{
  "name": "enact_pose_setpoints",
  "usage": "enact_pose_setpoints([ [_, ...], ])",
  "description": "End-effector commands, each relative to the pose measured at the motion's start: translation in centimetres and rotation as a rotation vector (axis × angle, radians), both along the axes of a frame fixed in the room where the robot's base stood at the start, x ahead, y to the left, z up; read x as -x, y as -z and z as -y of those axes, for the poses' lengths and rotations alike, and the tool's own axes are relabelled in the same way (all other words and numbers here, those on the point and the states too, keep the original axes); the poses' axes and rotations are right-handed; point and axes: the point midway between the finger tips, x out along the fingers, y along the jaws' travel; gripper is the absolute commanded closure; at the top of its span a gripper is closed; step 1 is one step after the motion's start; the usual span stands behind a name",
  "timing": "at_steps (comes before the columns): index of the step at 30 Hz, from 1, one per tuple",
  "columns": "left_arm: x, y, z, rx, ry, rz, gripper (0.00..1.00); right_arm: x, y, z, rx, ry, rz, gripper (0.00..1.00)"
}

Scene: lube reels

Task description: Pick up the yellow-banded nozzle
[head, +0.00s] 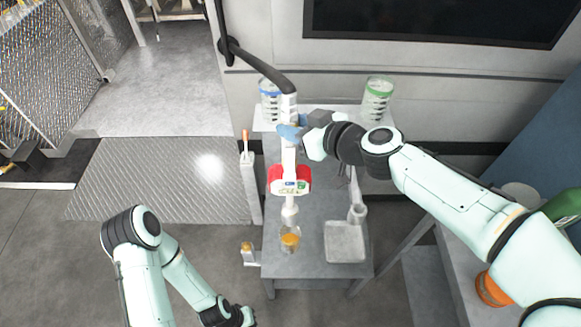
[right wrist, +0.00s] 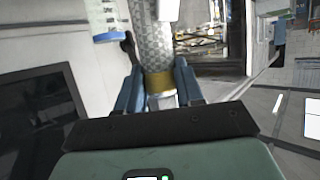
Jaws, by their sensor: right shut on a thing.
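The yellow-banded nozzle (right wrist: 159,82) is between the two blue fingers of my right gripper (right wrist: 160,90) in the right wrist view. Its gold-yellow band sits between the fingertips, with a grey patterned shaft above it and a pale metal part below. In the head view my right gripper (head: 290,132) reaches in from the right and closes on the upper part of a white upright piece (head: 289,155). I cannot make out the yellow band there. My left gripper (head: 238,317) is low at the bottom edge, far from the nozzle, its fingers unclear.
A red-sided meter (head: 289,182) is below my right gripper, over the grey bench (head: 310,205). A jar with orange contents (head: 290,240) and a grey tray (head: 345,242) stand on the bench. Blue-lidded (head: 269,90) and green-lidded (head: 378,90) containers stand behind.

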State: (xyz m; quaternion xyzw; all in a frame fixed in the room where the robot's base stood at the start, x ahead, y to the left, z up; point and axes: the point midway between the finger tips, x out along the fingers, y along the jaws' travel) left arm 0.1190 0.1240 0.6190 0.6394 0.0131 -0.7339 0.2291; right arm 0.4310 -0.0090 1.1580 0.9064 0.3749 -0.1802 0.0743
Motion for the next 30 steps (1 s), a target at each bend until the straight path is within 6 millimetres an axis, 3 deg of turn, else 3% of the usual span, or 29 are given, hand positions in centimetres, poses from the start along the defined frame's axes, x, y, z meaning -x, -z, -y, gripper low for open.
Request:
enact_pose_setpoints([
  [11,-1.0,-1.4,0.0,-0.001,0.0,0.011,1.0,-0.1,-2.1,0.0,-0.002,0.0,0.006,1.0],
  [17,-3.1,-4.1,0.0,0.0,0.0,0.036,1.0,-0.2,-5.9,0.0,-0.002,0.0,0.012,1.0],
  [23,-6.7,-7.2,0.0,0.0,0.0,0.077,1.0,-0.3,-10.4,0.0,-0.003,0.001,0.018,1.0],
  [30,-6.2,-6.8,0.0,0.0,0.0,0.069,1.0,-0.1,-15.0,0.1,-0.002,0.001,0.013,1.0],
])
